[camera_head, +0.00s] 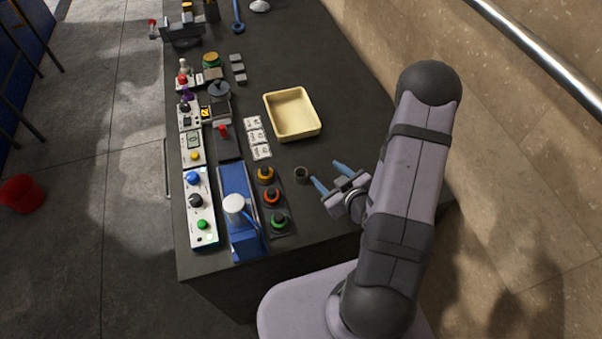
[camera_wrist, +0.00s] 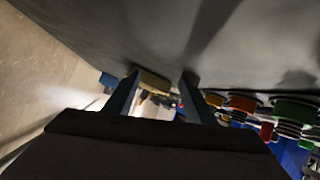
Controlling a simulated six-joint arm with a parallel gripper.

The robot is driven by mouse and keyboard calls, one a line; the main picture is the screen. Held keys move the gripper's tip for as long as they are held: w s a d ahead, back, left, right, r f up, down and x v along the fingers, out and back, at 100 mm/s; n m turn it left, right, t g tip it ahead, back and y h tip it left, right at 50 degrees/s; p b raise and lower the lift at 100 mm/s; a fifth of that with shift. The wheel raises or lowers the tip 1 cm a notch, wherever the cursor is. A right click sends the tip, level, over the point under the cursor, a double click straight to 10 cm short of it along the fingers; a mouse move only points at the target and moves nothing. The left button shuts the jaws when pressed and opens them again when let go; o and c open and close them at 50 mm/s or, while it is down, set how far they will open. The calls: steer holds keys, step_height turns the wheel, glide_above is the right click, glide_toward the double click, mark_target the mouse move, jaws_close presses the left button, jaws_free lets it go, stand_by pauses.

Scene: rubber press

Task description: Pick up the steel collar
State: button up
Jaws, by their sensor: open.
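The fingers are empty and apart from the collar. In the wrist view my gripper (camera_wrist: 161,77) also shows two separated fingers close to the bench surface. I cannot make out the collar clearly in the wrist view.
Orange (camera_head: 265,173), red (camera_head: 271,195) and green (camera_head: 279,219) buttons stand left of the collar. A cream tray (camera_head: 313,136) lies beyond it, with white labelled cards (camera_head: 256,140) beside the tray. A blue press (camera_head: 238,208) stands further left. Bench around the collar is clear.

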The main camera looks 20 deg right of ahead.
mark_target(298, 170)
steer(key=a+y, duration=0.1)
steer(key=s+a+m, duration=0.1)
steer(key=a, duration=0.1)
steer(key=a+t+y, duration=0.1)
steer(key=shift+s+a+r+m+y, duration=0.1)
steer(key=shift+s+a+m+y, duration=0.2)
steer(key=shift+s+a, duration=0.1)
steer(key=shift+p+x, duration=0.65)
steer(key=shift+x, duration=1.85)
steer(key=c, duration=1.2)
